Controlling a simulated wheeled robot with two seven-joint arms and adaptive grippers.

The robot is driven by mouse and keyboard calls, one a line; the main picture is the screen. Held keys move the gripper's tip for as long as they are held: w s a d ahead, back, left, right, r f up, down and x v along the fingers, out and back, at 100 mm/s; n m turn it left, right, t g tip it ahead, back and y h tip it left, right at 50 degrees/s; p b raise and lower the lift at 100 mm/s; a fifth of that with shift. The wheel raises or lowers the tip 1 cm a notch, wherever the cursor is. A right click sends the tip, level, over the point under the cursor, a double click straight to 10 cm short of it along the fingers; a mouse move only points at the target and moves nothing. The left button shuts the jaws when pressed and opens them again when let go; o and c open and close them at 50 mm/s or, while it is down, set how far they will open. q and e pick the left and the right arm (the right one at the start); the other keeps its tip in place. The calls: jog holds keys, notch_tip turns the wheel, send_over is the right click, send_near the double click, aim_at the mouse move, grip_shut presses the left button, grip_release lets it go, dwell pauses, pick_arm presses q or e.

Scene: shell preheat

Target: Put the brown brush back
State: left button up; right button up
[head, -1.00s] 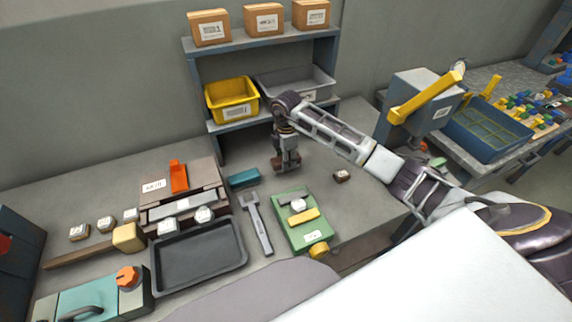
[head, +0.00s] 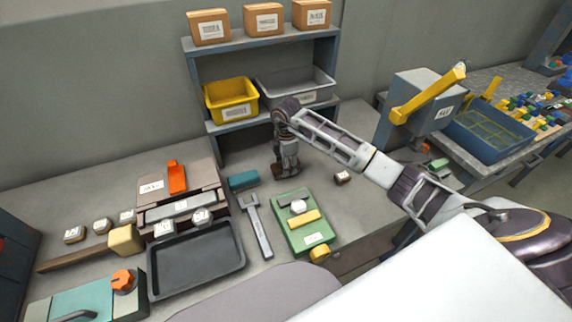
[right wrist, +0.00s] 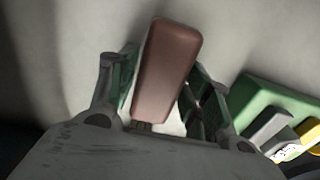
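The brown brush (right wrist: 165,70) is a reddish-brown block between the two fingers of my right gripper (right wrist: 163,95) in the right wrist view. The fingers lie close along both its sides and appear shut on it. In the head view my right gripper (head: 286,168) points down at the table, in front of the shelf and right of the teal block (head: 243,180). Only a small brown part of the brush (head: 277,171) shows there, at or just above the table top; contact with the table cannot be told. My left gripper is not in view.
A green board (head: 313,237) with small parts lies in front of the gripper. A small brown labelled block (head: 342,177) sits to the right. The shelf (head: 219,129) with a yellow bin (head: 232,113) and grey bin (head: 308,98) stands behind. A grey tool (head: 262,236) and black tray (head: 197,283) lie left.

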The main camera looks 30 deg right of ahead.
jog(key=shift+o, duration=0.6)
